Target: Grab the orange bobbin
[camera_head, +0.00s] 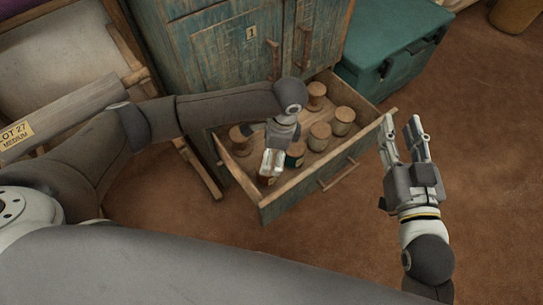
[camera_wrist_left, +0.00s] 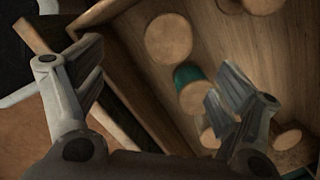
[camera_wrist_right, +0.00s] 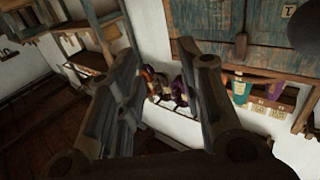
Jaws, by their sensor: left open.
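The open drawer (camera_head: 300,190) holds several bobbins with wooden ends. A reddish-orange bobbin (camera_head: 266,181) shows partly at its front left, mostly hidden by my left gripper (camera_head: 273,160). That gripper is open above the drawer. In the left wrist view its fingers (camera_wrist_left: 160,70) are apart with nothing gripped. A round wooden bobbin end (camera_wrist_left: 173,40) lies beyond the gap; its thread colour is hidden. A teal bobbin (camera_head: 295,155) stands just right of the left gripper; it also shows in the left wrist view (camera_wrist_left: 187,75). My right gripper (camera_head: 400,130) is open and empty, right of the drawer.
Other bobbins (camera_head: 320,135) stand close by in the drawer. The drawer walls stand around them. A worn blue-green cabinet (camera_head: 225,55) is behind, and a teal chest (camera_head: 395,55) is at the back right. The brown floor (camera_head: 490,150) at right is clear.

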